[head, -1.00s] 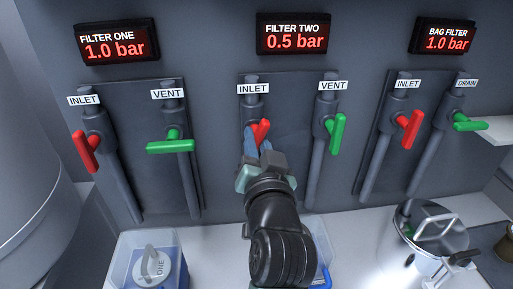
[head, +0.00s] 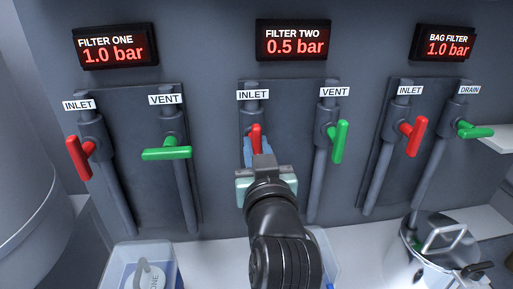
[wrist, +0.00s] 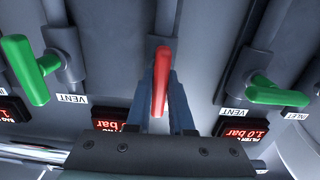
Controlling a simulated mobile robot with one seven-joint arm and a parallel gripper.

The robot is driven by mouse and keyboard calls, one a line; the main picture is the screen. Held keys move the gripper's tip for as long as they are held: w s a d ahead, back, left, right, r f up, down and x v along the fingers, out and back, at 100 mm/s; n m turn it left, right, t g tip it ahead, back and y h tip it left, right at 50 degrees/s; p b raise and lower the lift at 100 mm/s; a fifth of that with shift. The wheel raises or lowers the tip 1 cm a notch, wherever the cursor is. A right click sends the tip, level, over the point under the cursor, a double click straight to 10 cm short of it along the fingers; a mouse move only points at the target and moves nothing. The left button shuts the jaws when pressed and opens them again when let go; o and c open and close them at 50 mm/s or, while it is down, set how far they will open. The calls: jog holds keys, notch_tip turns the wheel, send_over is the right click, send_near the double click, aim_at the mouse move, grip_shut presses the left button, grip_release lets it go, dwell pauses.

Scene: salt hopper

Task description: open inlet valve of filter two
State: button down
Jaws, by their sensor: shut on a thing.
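The red inlet handle of filter two (head: 256,137) is under the INLET label (head: 253,95), below the FILTER TWO display (head: 294,39), which reads 0.5 bar. My gripper (head: 259,150) is shut on this handle; its body hides the handle's lower part in the head view. In the wrist view the red handle (wrist: 161,82) stands between the two blue fingers (wrist: 161,95) and lines up with the pipe behind it. The green vent handle of filter two (head: 340,141) is to the right, nearly upright.
Filter one's red inlet handle (head: 78,157) and level green vent handle (head: 167,153) are to the left. The bag filter's red inlet handle (head: 412,137) and green drain handle (head: 475,131) are to the right. A clear container (head: 117,265) and a steel pot (head: 441,262) stand below.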

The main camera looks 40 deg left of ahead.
jog(key=c, duration=0.8)
grip_release()
jog(key=v, duration=1.3)
jog(key=shift+p, duration=0.3)
